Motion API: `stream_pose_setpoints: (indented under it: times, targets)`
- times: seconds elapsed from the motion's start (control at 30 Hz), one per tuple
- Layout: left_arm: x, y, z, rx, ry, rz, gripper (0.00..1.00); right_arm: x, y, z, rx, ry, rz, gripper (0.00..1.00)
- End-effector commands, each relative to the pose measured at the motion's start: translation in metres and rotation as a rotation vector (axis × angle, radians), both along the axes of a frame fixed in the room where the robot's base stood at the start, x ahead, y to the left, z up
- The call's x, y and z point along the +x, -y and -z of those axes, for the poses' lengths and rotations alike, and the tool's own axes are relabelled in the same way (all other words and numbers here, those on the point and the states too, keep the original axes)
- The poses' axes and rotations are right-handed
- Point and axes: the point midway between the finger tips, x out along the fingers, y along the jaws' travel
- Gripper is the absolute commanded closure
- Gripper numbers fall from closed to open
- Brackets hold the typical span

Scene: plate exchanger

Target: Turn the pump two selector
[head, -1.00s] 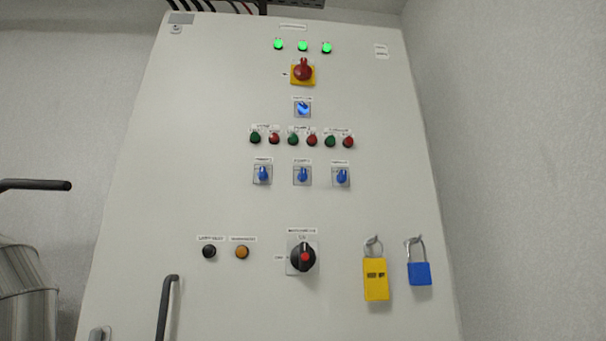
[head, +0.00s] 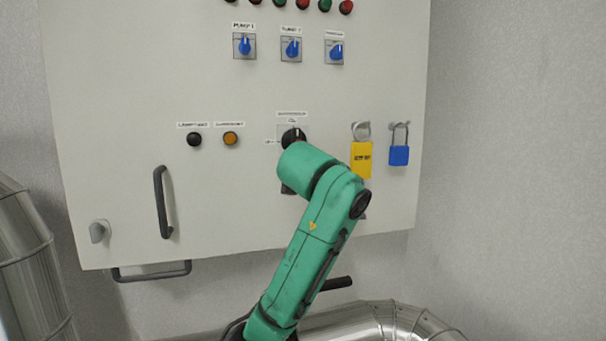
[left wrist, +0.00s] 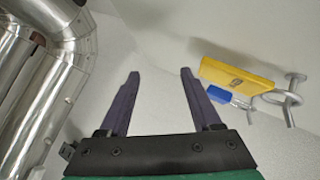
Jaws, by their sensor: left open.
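The pump two selector (head: 293,48) is a blue knob on a small grey square plate under a label, the middle of three alike near the top of the head view. Its handle looks turned a little right of upright. A green arm of mine rises from the bottom centre of the head view to the cabinet front, below the selector and apart from it in the picture. My right gripper is not seen.
Similar blue selectors sit to the left (head: 245,45) and right (head: 336,51). A black rotary switch (head: 293,137) is partly behind my arm. A yellow lock (head: 361,160) and blue padlock (head: 399,155) hang at right. A cabinet handle (head: 163,203) and metal pipes (head: 375,322) are lower.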

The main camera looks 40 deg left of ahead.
Motion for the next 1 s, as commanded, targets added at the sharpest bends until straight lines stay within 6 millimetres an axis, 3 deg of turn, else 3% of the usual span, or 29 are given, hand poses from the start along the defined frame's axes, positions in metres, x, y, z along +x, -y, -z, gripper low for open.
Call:
stream_pose_setpoints:
  times: [0.03, 0.13, 0.2, 0.3, 0.33, 0.43, 0.57, 0.67, 1.0]
  targets:
    - [-0.013, -0.010, -0.047, 0.050, 0.057, 0.002, 0.35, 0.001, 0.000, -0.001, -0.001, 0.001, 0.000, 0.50]
    - [-0.052, -0.034, -0.140, 0.160, 0.167, 0.008, 0.35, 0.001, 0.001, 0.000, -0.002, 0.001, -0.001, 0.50]
    - [-0.092, -0.052, -0.199, 0.231, 0.242, 0.007, 0.35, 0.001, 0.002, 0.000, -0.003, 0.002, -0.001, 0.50]
    - [-0.151, -0.073, -0.260, 0.309, 0.329, 0.002, 0.35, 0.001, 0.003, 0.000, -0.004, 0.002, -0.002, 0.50]
    - [-0.166, -0.078, -0.271, 0.326, 0.348, 0.001, 0.35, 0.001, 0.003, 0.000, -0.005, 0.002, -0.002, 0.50]
    - [-0.197, -0.088, -0.294, 0.362, 0.388, -0.001, 0.35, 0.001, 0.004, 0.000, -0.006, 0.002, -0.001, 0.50]
    - [-0.197, -0.092, -0.300, 0.372, 0.393, 0.001, 0.35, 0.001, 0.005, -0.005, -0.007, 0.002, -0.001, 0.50]
    - [-0.179, -0.094, -0.301, 0.371, 0.391, 0.001, 0.35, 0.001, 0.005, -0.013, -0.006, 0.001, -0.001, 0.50]
    - [-0.091, -0.110, -0.303, 0.369, 0.394, 0.001, 0.35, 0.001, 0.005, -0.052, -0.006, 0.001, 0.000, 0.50]
